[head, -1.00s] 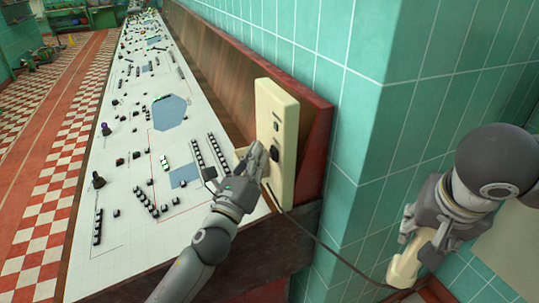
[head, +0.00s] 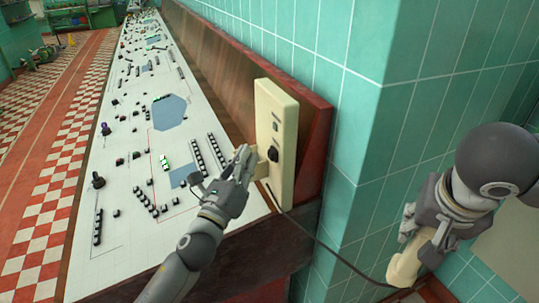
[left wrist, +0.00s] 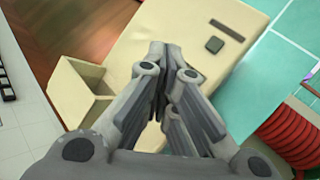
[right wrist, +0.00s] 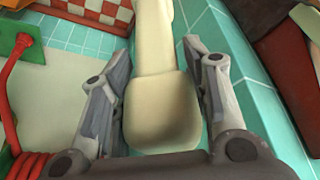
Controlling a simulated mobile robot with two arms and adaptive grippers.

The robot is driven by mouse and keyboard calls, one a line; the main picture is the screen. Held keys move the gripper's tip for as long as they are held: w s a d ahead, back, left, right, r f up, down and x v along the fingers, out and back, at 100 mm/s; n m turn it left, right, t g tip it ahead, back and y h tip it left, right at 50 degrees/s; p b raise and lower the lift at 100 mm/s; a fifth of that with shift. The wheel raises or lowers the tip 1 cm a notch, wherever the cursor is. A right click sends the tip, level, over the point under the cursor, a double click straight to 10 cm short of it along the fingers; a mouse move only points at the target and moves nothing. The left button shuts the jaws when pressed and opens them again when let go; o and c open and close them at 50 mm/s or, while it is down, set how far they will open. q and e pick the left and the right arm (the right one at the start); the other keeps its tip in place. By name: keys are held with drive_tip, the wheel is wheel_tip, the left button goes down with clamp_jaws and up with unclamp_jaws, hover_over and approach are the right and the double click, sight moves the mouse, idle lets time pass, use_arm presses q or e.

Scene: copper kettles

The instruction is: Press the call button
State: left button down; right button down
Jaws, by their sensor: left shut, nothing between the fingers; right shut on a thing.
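A cream wall phone box (head: 283,105) stands upright against the end of the wooden panel; it also shows in the left wrist view (left wrist: 190,30). Its face has a small grey square button (head: 276,127), seen in the left wrist view (left wrist: 214,44), and a dark knob-like part (head: 274,154) below it. My left gripper (head: 245,153) is shut and empty, just left of the box face near the dark part's height. Its fingers hide the dark part in the left wrist view. My right gripper (right wrist: 160,95) is shut on the cream handset (right wrist: 162,112), low at the right (head: 403,266).
A long white control desk (head: 125,200) with small black switches runs along the left. A cream open cradle (left wrist: 82,88) juts from the box's side. A dark cord (head: 320,243) runs from the box toward the handset. A teal tiled wall corner (head: 365,150) stands right of the box.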

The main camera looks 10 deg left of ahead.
use_arm(q)
drive_tip(key=shift+s+a, duration=0.55)
drive_tip(key=shift+a, duration=0.25)
drive_tip(key=shift+s+a, duration=0.5)
drive_tip(key=shift+a, duration=0.25)
